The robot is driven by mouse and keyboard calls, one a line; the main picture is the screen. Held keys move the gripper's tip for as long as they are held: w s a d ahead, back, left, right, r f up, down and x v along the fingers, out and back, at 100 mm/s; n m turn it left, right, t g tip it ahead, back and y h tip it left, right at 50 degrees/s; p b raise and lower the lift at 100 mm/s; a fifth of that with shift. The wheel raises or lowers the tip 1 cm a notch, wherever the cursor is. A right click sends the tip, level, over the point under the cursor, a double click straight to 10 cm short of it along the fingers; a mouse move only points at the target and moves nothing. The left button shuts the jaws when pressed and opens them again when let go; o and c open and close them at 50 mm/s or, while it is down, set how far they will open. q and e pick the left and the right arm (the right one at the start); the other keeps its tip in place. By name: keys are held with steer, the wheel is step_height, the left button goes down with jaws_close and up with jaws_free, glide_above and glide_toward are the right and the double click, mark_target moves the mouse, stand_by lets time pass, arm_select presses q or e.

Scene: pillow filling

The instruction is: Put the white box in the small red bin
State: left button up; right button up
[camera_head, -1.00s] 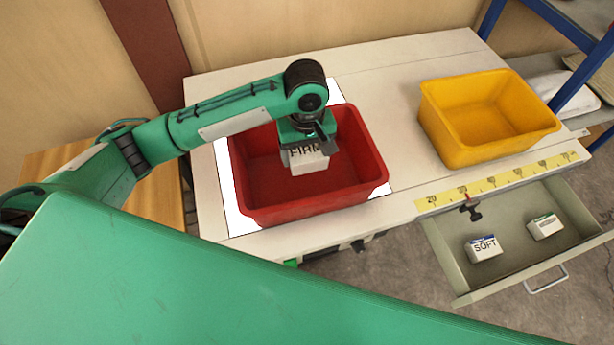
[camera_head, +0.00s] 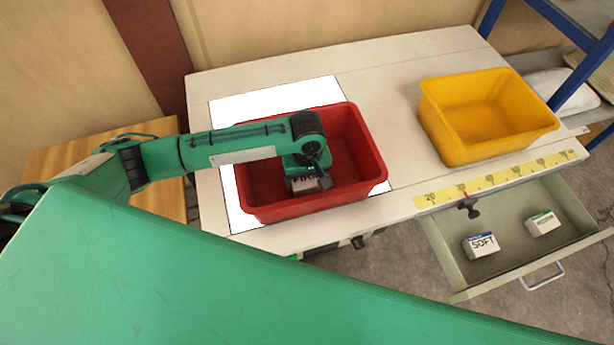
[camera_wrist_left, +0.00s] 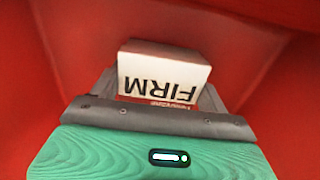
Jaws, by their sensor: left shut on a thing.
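The white box (camera_head: 308,183), marked FIRM, is inside the small red bin (camera_head: 262,212), low between its walls. In the left wrist view the white box (camera_wrist_left: 163,75) is between the fingers with its lettering upside down. My left gripper (camera_head: 306,176) is shut on the box and points down into the bin. Red bin walls (camera_wrist_left: 60,50) fill the wrist view around it. Whether the box touches the bin floor is hard to tell. My right gripper is not in view.
A yellow bin (camera_head: 487,118) stands on the table (camera_head: 390,110) to the right. A yellow ruler strip (camera_head: 500,178) runs along the front edge. An open drawer (camera_head: 510,255) below holds a box marked SOFT (camera_head: 481,246) and another small box (camera_head: 543,223).

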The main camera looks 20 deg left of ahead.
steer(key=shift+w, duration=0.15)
arm_select(q)
steer(key=o, duration=1)
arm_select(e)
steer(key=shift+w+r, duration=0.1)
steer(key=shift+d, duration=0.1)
arm_select(q)
steer(key=shift+r, duration=0.3)
step_height(320, 180, up, 12)
steer(key=shift+f+b, duration=0.25)
steer(key=shift+b, duration=0.65)
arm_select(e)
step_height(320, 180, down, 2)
